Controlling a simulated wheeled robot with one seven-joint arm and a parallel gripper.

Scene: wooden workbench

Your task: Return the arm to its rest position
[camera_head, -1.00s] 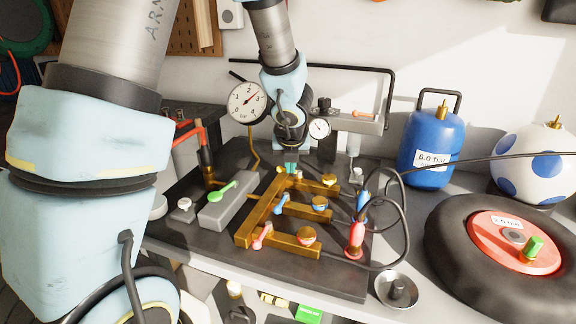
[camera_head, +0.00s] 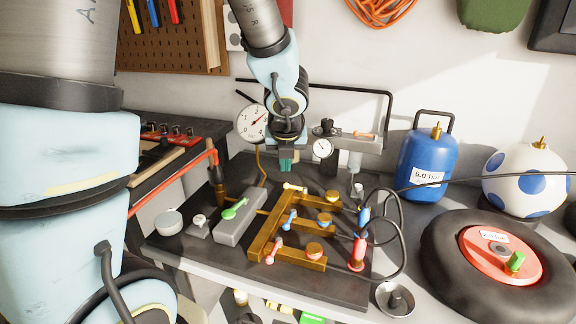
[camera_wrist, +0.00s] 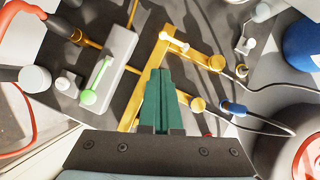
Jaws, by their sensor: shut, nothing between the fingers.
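My gripper (camera_head: 287,162) hangs from my arm above the back of the dark base board (camera_head: 330,287), pointing down. Its green fingers are together with nothing between them; they also show in the wrist view (camera_wrist: 161,100). Below and in front of it is a brass manifold (camera_head: 262,238) with white, blue and red levers. The fingers appear apart from the manifold in the head view. In the wrist view they overlap part of the brass bar (camera_wrist: 150,75) and hide it.
A grey block (camera_head: 240,220) with a green lever stands left of the manifold. A round gauge (camera_head: 252,122) and black pipe frame (camera_head: 391,100) stand behind. Blue and red connectors with looping black hoses are at right. A blue tank (camera_head: 425,165), spotted ball (camera_head: 527,180) and tyre (camera_head: 450,270) lie farther right.

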